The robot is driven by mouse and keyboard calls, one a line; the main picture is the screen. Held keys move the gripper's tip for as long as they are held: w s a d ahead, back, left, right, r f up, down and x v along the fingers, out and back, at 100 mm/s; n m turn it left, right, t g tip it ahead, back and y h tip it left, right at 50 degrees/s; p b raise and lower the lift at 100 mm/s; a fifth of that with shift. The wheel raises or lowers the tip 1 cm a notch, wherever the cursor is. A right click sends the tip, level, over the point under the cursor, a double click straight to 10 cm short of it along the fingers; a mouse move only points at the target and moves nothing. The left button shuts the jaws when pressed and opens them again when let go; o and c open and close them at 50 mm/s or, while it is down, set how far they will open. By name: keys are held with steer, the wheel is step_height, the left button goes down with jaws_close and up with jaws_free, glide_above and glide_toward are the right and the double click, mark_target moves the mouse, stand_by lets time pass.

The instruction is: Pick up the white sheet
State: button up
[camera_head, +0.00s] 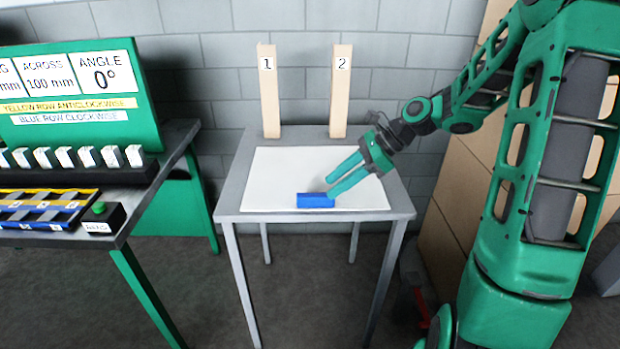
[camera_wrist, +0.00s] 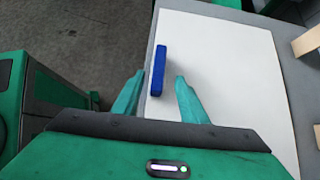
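The white sheet (camera_head: 285,175) lies flat on a small grey table (camera_head: 228,200). It also shows in the wrist view (camera_wrist: 235,75), covering most of the table top. A blue block (camera_head: 316,200) rests on the sheet near its front edge, and it stands between my fingertips' lines in the wrist view (camera_wrist: 158,70). My gripper (camera_head: 340,180) is open, with two green fingers pointing down and left over the sheet. In the wrist view my gripper (camera_wrist: 158,92) has its fingers spread apart with nothing held between them. I cannot tell the exact height of the fingertips above the sheet.
Two wooden posts marked 1 (camera_head: 268,95) and 2 (camera_head: 341,95) stand at the table's back edge. At left is a bench (camera_head: 150,180) with a green sign panel (camera_head: 75,90), a row of white pieces, blue and yellow strips, and a green button (camera_head: 99,208).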

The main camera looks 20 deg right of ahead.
mark_target(318, 193)
steer(key=shift+x, duration=1.1)
steer(key=x, duration=0.4)
steer(key=shift+a+r, duration=0.3)
steer(key=shift+w+a+f, duration=0.15)
steer(key=shift+a+f, duration=0.1)
steer(key=shift+f, duration=0.1)
jaws_close()
